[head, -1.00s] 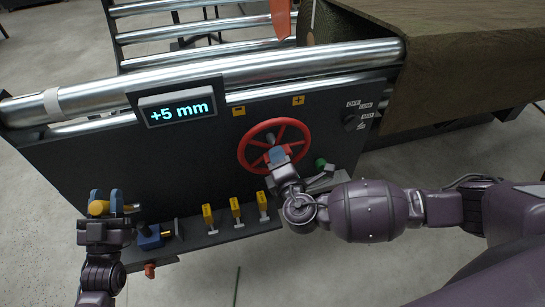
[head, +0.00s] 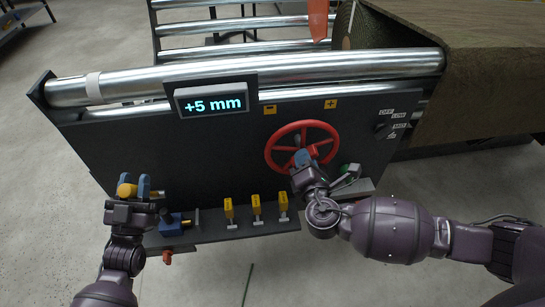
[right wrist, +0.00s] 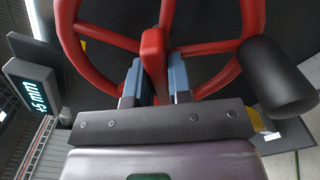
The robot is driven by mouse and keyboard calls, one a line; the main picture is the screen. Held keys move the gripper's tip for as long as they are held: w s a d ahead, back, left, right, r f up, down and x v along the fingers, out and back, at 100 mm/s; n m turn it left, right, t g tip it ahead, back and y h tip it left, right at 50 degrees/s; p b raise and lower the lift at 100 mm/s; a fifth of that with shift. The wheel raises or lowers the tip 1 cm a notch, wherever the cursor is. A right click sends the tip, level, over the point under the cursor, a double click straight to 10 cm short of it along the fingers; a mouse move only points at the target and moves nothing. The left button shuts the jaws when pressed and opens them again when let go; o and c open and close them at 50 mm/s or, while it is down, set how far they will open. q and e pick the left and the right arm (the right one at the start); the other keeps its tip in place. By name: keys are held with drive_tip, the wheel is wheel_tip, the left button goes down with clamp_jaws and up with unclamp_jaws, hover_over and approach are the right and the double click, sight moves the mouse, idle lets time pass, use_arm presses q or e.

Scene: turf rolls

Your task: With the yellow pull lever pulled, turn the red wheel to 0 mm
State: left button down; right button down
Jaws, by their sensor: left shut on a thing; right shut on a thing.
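The red wheel (head: 303,124) is on the front of the dark panel in the head view. My right gripper (head: 303,158) is at the wheel's lower middle. In the right wrist view, my right gripper (right wrist: 155,80) is shut on a red part of the wheel (right wrist: 152,55), with a blue finger on each side. The yellow pull lever (head: 126,190) is at the panel's left end. My left gripper (head: 128,187) is shut on it, with blue fingers on both sides. The display (head: 211,103) reads +5 mm. The lever's base is hidden behind the gripper.
A yellow minus plate (head: 270,109) and plus plate (head: 331,104) sit above the wheel. Several yellow toggles (head: 256,205) and a blue part (head: 175,222) line the lower ledge. A selector knob (head: 383,130) is at right. Steel rollers (head: 250,72) run above the panel.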

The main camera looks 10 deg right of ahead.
use_arm(q)
drive_tip(key=shift+f, duration=0.1)
use_arm(e)
drive_tip(key=n, duration=0.7)
drive_tip(key=shift+s+f, duration=0.1)
drive_tip(key=shift+f, duration=0.05)
drive_tip(key=n, duration=0.4)
drive_tip(key=shift+n, duration=0.3)
drive_tip(key=shift+f+n, duration=0.1)
drive_tip(key=shift+n, duration=1.1)
use_arm(q)
drive_tip(key=shift+a, duration=0.2)
use_arm(e)
drive_tip(key=c, duration=1.1)
unclamp_jaws()
drive_tip(key=shift+a, duration=0.1)
drive_tip(key=shift+o, duration=0.3)
drive_tip(key=s, duration=1.1)
drive_tip(key=shift+s+d, duration=0.25)
drive_tip(key=shift+s, duration=0.15)
